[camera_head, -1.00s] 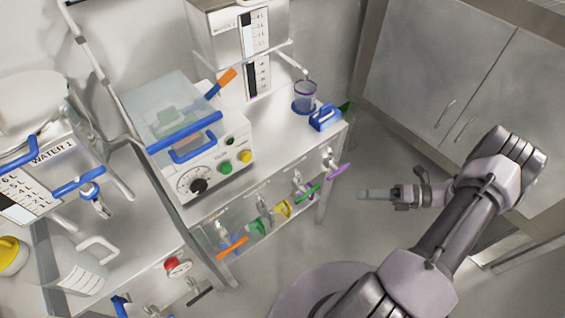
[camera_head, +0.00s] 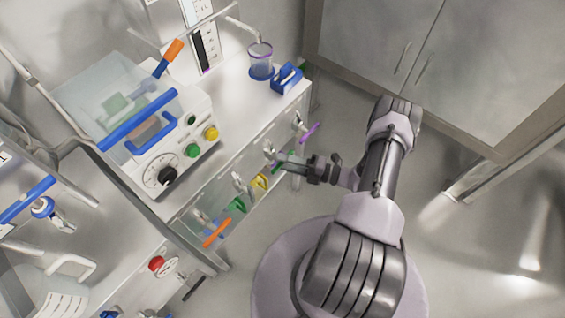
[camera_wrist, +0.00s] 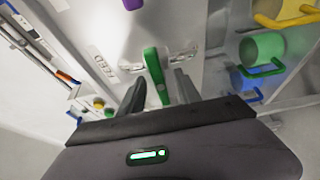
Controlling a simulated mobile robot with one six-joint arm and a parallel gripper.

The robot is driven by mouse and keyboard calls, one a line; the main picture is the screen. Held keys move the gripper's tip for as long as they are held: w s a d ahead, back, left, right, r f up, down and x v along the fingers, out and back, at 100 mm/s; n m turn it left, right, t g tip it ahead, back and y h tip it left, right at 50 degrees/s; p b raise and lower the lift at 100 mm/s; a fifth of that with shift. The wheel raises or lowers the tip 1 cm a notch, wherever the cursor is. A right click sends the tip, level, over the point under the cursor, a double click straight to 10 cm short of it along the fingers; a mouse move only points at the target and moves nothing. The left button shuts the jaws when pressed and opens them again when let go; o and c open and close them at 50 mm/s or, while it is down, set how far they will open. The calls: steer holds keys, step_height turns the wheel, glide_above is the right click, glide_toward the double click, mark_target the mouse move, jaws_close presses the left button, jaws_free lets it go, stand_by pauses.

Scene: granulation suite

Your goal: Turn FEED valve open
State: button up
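The FEED label (camera_wrist: 103,62) is on the pale front panel in the wrist view. Beside it is a valve with a long green handle (camera_wrist: 155,72), which points down toward my gripper in that view. My gripper (camera_wrist: 160,80) is open, with one finger on each side of the green handle; I cannot tell whether either touches it. In the head view my gripper (camera_head: 284,160) reaches left to the bench front, and the green handle (camera_head: 279,168) is partly hidden by it.
A purple valve handle (camera_head: 310,133) is close by on the right, and an orange handle (camera_head: 217,233) is farther left. Yellow, green and blue cylinders (camera_wrist: 262,48) sit near the panel. Open floor lies to the right.

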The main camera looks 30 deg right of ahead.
steer(key=shift+w+a, duration=0.4)
steer(key=shift+w, duration=0.05)
jaws_close()
steer(key=shift+n, duration=0.3)
steer(key=n+g+h+p, duration=0.1)
steer(key=n+p, duration=0.1)
steer(key=n, duration=0.1)
steer(key=shift+r, duration=0.15)
steer(key=n+h+p, duration=0.2)
steer(key=n, duration=0.1)
steer(key=shift+n+p, duration=0.3)
steer(key=n+h+p, duration=0.2)
steer(key=n, duration=0.1)
steer(key=shift+n+h+p, duration=1.15)
steer(key=shift+n+h, duration=0.05)
steer(key=shift+n, duration=0.4)
